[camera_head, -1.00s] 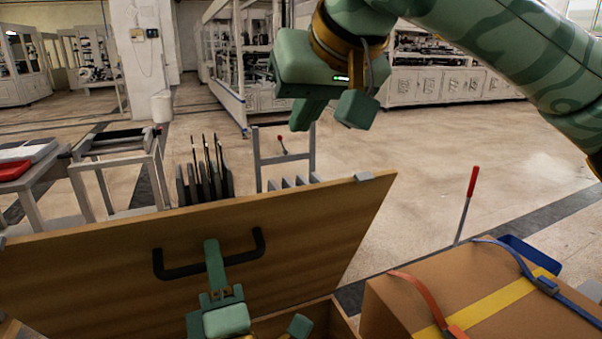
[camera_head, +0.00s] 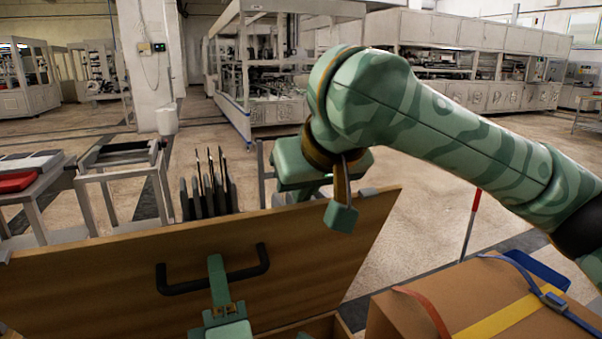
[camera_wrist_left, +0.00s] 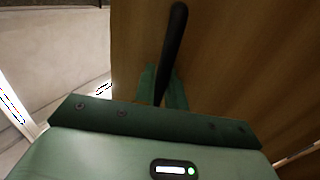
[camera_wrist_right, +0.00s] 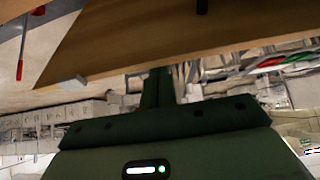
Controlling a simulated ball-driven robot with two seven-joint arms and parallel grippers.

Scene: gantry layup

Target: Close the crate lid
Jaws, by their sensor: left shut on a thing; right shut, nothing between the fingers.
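The crate lid (camera_head: 330,240) is a wooden panel standing raised and tilted at the lower left of the head view. It has a black handle (camera_head: 262,260) on the face toward me. My left gripper (camera_head: 215,268) is shut on this handle, which runs between its fingers in the left wrist view (camera_wrist_left: 176,40). The crate (camera_head: 322,326) shows only a strip of its rim below the lid. My right gripper (camera_head: 290,196) is shut and empty at the lid's top edge, its fingertips partly hidden. In the right wrist view its fingers (camera_wrist_right: 157,85) overlap the lid's edge; contact cannot be told.
A cardboard box (camera_head: 430,300) with orange, yellow and blue straps stands close right of the crate. A red-handled lever (camera_head: 472,215) rises behind it. A rack of dark panels (camera_head: 208,190) and a grey stand (camera_head: 120,165) are beyond the lid. Open floor lies behind.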

